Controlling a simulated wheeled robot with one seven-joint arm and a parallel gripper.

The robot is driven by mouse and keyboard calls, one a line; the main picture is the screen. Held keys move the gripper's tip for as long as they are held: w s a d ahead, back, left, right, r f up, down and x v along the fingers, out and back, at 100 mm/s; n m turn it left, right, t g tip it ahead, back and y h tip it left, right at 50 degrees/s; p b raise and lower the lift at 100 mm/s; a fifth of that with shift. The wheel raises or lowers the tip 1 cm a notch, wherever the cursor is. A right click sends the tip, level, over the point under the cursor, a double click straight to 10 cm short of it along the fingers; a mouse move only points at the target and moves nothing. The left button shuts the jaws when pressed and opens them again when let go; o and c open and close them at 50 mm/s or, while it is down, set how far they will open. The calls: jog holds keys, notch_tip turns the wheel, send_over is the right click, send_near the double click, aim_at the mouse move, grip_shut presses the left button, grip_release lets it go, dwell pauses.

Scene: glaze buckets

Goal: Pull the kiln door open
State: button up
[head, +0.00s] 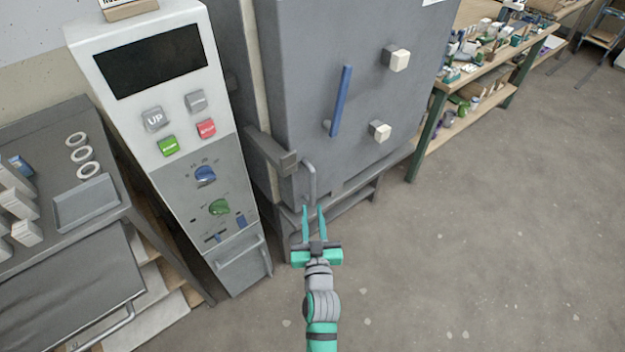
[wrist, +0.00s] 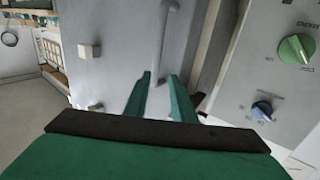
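The kiln door (head: 290,90) is a grey panel on the kiln front and looks shut. A grey bar handle (head: 311,178) stands out near its lower left. A blue lever (head: 341,100) sits higher on the door. My gripper (head: 313,208) is open, its two green fingers pointing at the handle from just below it in the head view. In the wrist view, the handle (wrist: 164,45) runs down between the two fingertips (wrist: 158,76). Nothing shows held, and I cannot tell the depth gap or any contact. The palm hides part of the door in the wrist view.
A control cabinet (head: 175,165) with buttons and knobs stands close left of the kiln. Two pale blocks (head: 397,60) stick out on the door's right. A dark bench (head: 100,232) is at left, a shelved workbench (head: 470,70) at upper right. The floor at right is clear.

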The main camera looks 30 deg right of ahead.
aim_at(313, 182)
jog(key=x, duration=0.8)
jog(key=d+r+x, duration=0.1)
jog(key=x, duration=0.3)
grip_shut()
